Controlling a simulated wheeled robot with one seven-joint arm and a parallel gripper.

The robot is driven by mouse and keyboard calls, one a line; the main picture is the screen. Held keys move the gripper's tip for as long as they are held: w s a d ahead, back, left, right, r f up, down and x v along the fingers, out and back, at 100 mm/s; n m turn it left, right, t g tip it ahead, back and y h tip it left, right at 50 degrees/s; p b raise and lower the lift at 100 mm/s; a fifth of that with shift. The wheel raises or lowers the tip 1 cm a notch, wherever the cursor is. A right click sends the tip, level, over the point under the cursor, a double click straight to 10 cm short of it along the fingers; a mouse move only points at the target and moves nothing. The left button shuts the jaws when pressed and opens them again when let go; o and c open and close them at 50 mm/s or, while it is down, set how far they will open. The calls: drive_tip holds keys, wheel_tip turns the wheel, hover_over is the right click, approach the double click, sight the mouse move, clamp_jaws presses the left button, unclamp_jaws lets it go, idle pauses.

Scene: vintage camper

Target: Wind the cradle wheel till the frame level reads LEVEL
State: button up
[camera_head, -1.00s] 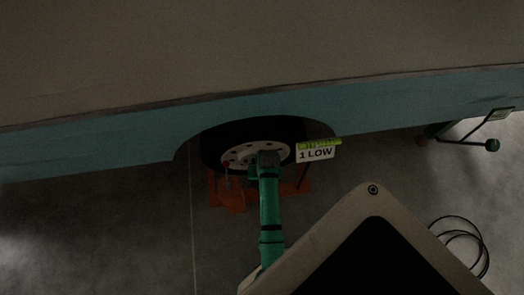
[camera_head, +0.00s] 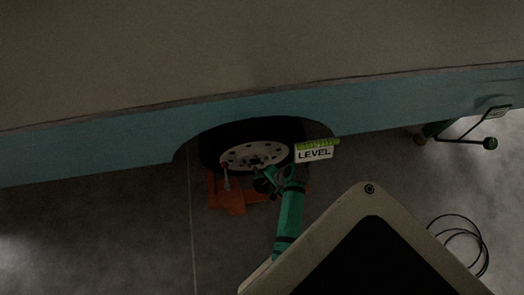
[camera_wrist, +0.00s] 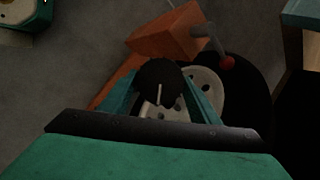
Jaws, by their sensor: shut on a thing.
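The frame level (camera_head: 315,150) is a tag with a green-yellow top strip at the right of the wheel arch, and it reads LEVEL. The orange cradle (camera_head: 230,195) sits under the camper's road wheel (camera_head: 245,153). My gripper (camera_head: 268,180) is low in front of the road wheel, at the cradle's right part. In the wrist view my gripper (camera_wrist: 158,92) has its teal fingers on either side of a dark round knob (camera_wrist: 158,76), which looks like the cradle wheel. It is shut on this knob. The knob is small and dark in the head view.
A red-tipped lever (camera_wrist: 226,62) stands up from the cradle beside the road wheel. A green-footed stand (camera_head: 490,143) is under the body at the right. A black cable (camera_head: 465,243) lies coiled on the floor. The floor left of the cradle is clear.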

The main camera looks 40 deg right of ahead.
drive_tip(key=shift+d+m+t, duration=0.1)
drive_tip(key=shift+m+t, duration=0.4)
drive_tip(key=shift+m, duration=0.4)
drive_tip(key=shift+w, duration=0.1)
drive_tip(key=o, duration=1)
drive_tip(key=shift+s, duration=0.2)
